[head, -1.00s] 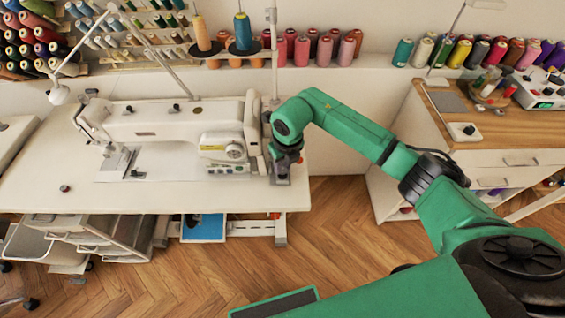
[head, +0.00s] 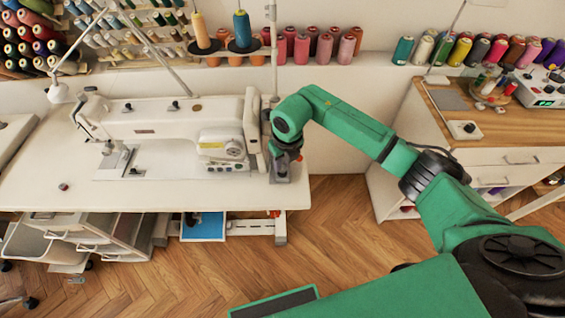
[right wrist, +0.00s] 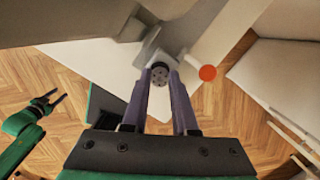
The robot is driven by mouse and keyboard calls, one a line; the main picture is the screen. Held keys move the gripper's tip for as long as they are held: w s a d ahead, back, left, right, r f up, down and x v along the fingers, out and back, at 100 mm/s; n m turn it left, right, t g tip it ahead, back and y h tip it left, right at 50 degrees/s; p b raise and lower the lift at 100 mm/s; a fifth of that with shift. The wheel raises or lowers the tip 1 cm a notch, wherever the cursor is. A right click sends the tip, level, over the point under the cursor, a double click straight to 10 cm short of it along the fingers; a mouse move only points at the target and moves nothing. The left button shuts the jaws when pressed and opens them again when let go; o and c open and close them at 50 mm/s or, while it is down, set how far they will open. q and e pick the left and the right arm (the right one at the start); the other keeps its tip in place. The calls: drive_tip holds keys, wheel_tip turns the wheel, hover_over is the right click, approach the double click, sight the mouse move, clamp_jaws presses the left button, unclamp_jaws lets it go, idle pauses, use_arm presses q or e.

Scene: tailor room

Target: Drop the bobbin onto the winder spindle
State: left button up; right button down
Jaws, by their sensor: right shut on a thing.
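My right gripper (right wrist: 160,78) is shut on a small dark round bobbin (right wrist: 160,70), seen end-on between the fingertips. A grey metal winder bracket (right wrist: 150,50) lies just beyond it at the table's corner. The spindle is hidden, and I cannot tell whether the bobbin touches it. In the head view my right gripper (head: 284,164) points down at the right end of the white sewing table (head: 50,180), beside the sewing machine (head: 165,125); the bobbin cannot be made out there. My left gripper (right wrist: 54,99) shows only in the right wrist view, with its fingers apart and empty.
A thread stand pole (head: 273,55) rises close behind my right gripper. An orange-red disc (right wrist: 207,73) is right of the fingers in the wrist view. A wooden-topped cabinet (head: 500,125) stands at the right. The floor (head: 330,225) between is clear.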

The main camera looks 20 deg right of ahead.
drive_tip(key=shift+f+b, duration=0.55)
idle(0.4)
drive_tip(key=c, duration=0.6)
unclamp_jaws()
drive_tip(key=shift+r, duration=0.15)
